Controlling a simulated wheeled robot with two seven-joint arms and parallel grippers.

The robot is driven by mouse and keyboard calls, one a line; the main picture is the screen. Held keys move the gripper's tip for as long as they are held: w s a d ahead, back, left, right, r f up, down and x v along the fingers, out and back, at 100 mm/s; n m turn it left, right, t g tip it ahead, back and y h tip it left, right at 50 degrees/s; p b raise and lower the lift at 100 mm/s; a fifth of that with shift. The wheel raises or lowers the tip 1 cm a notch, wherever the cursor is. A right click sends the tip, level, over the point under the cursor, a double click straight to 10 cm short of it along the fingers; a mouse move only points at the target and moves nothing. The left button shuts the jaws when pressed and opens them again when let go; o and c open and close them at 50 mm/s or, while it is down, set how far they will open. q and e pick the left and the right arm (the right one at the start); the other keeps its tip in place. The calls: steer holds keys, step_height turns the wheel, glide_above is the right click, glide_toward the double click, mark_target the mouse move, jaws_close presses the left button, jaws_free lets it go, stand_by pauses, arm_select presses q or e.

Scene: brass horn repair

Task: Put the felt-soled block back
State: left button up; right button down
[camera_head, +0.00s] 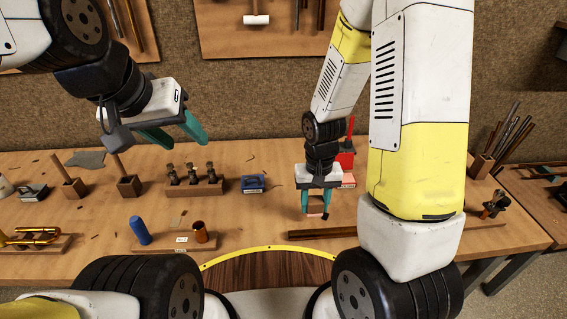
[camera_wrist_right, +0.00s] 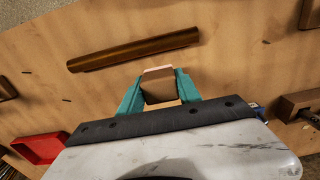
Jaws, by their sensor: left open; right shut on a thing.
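The felt-soled block (camera_head: 316,211) is between the teal fingers of my right gripper (camera_head: 317,203), low over the right middle of the workbench. In the right wrist view the block (camera_wrist_right: 172,90) looks brown with a pale pink edge at its far end. The fingers of my right gripper (camera_wrist_right: 160,92) press on its two sides. I cannot tell whether the block touches the bench top. My left gripper (camera_head: 174,136) is open and empty, in the air over the back left of the bench.
A brass tube (camera_wrist_right: 130,49) lies just beyond the block. A red tray (camera_wrist_right: 38,149) is close by. On the bench (camera_head: 265,215) stand a blue box (camera_head: 253,183), a rack with several dark pieces (camera_head: 195,187), and a board with a blue cylinder (camera_head: 139,230) and copper cup (camera_head: 201,232).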

steer(key=w, duration=0.5)
steer(key=w+a+f, duration=0.1)
steer(key=w, duration=0.9)
steer(key=shift+w+a+f, duration=0.15)
steer(key=shift+w+f, duration=0.1)
steer(key=shift+f, duration=1.75)
steer(key=shift+f, duration=0.1)
steer(key=c, duration=0.8)
jaws_free()
steer(key=shift+c, duration=0.2)
step_height(320, 180, up, 12)
steer(key=s+d+r+t+y, duration=0.1)
steer(key=s+r+t, duration=0.1)
steer(key=s+r, duration=0.45)
steer(key=s+d+r+t, duration=0.1)
steer(key=s+r, duration=0.2)
steer(key=r, duration=0.6)
steer(key=s+r+t+y, duration=0.1)
steer(key=s+r+t, duration=0.2)
steer(key=s, duration=1.1)
step_height(320, 180, up, 3)
steer(key=shift+s+d+r+n, duration=0.1)
steer(key=shift+s+d+n, duration=0.1)
steer(key=shift+d+n, duration=0.1)
